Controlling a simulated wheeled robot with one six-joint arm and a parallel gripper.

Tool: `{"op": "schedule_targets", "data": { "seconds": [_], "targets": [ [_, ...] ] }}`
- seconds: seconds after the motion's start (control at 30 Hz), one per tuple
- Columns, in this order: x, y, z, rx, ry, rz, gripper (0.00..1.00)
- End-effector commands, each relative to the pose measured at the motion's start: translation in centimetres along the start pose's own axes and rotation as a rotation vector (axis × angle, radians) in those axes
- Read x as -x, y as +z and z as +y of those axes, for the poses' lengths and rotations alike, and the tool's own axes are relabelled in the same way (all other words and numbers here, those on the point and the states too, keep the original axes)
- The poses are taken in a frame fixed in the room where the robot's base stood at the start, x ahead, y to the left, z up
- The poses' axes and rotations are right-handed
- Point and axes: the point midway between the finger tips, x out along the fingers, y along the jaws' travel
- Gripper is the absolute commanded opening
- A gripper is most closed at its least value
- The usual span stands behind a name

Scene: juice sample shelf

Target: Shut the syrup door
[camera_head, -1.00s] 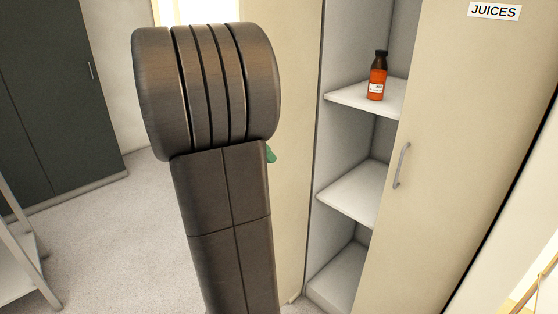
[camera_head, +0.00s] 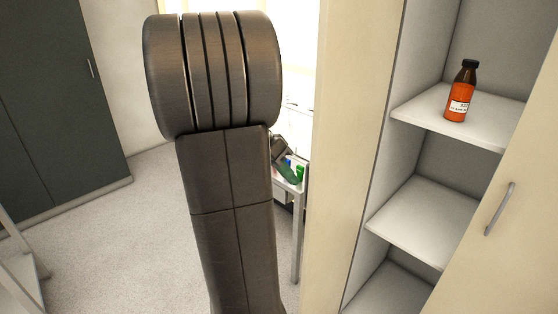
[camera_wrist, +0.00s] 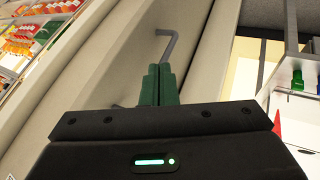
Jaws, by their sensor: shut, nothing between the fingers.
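My gripper's green fingertips (camera_head: 287,173) show just right of my arm in the head view, left of a cream panel (camera_head: 347,120) at the open cabinet's left side. In the wrist view the fingers (camera_wrist: 159,82) are shut and empty. They point at a cream door panel (camera_wrist: 120,60) with a grey bar handle (camera_wrist: 170,45). The fingertips overlap the handle's near end; I cannot tell whether they touch. No syrup label shows, so I cannot confirm that this panel is the syrup door.
An orange bottle (camera_head: 458,97) stands on a cabinet shelf (camera_head: 420,108). Another cream door (camera_head: 520,230) with a handle (camera_head: 499,208) is at right. A white table (camera_head: 297,187) with small bottles stands behind my gripper.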

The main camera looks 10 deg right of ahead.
Motion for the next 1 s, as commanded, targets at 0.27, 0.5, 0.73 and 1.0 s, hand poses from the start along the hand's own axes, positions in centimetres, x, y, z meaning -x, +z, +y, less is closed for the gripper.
{"op": "schedule_targets", "data": {
  "seconds": [0.27, 0.5, 0.73, 1.0],
  "targets": [
    [-1.5, 0.0, 3.2, -0.001, 0.001, -0.001, 0.0],
    [-1.8, 0.0, 3.5, 0.0, -0.001, 0.0, 0.0],
    [-1.8, 0.0, 3.5, 0.001, -0.001, 0.001, 0.0],
    [-2.6, 0.2, 5.0, 0.037, -0.022, 0.022, 0.0]
  ]
}}
